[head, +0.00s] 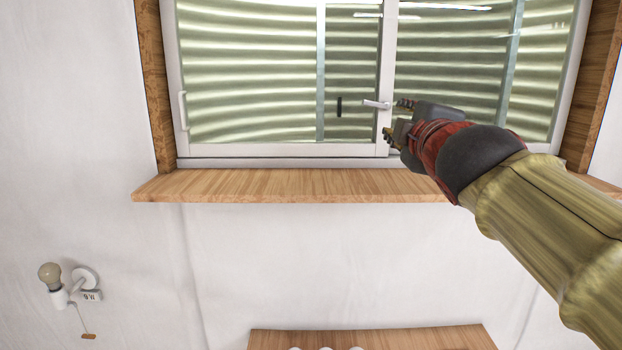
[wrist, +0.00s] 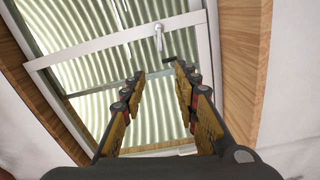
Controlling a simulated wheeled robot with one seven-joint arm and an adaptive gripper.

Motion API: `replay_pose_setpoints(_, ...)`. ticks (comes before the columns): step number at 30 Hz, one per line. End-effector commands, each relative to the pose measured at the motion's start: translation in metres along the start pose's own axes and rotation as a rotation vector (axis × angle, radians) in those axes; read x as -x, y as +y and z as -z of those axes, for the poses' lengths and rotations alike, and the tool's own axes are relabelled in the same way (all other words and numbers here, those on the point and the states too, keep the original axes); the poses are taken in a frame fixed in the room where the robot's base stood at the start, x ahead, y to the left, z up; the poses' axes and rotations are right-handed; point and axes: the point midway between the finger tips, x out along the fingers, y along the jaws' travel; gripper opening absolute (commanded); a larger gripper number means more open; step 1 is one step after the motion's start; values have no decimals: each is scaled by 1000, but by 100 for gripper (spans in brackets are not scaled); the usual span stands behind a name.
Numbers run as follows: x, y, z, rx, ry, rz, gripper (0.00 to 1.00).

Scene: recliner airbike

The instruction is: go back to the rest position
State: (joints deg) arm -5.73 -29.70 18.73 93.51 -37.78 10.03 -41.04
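My gripper (head: 396,119) is at the right of the head view, raised in front of the window (head: 280,75). In the wrist view my gripper (wrist: 160,74) shows two fingers standing apart, with nothing between them. The white window handle (head: 376,104) appears just left of the fingertips in the head view. In the wrist view the handle (wrist: 159,38) lies beyond the fingertips, near the top. I see no contact between the fingers and the handle, but the exact distance is unclear.
A wooden sill (head: 285,185) juts out below the window, under my gripper. A wall lamp with a bare bulb (head: 50,274) is at the lower left. A wooden surface (head: 400,338) shows at the bottom. The white wall between is clear.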

Motion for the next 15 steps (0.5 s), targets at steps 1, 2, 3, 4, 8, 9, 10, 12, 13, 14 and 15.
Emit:
replay_pose_setpoints(1, -1, -4, -3, -29, -12, 12, 30)
replay_pose_setpoints(2, -1, -6, -5, -51, -21, 21, 30)
replay_pose_setpoints(3, -1, -12, -9, -83, -33, 37, 30)
replay_pose_setpoints(4, -2, -18, -11, -103, -43, 49, 30)
replay_pose_setpoints(8, -1, -42, -22, -187, -83, 102, 30)
replay_pose_setpoints(9, 0, -50, -25, -213, -97, 120, 30)
replay_pose_setpoints(10, 1, -58, -28, -236, -109, 136, 30)
replay_pose_setpoints(12, 4, -77, -35, -291, -140, 174, 30)
replay_pose_setpoints(13, 6, -86, -38, -317, -154, 192, 30)
replay_pose_setpoints(14, 8, -95, -41, -342, -170, 210, 30)
replay_pose_setpoints(15, 12, -107, -46, -380, -192, 234, 30)
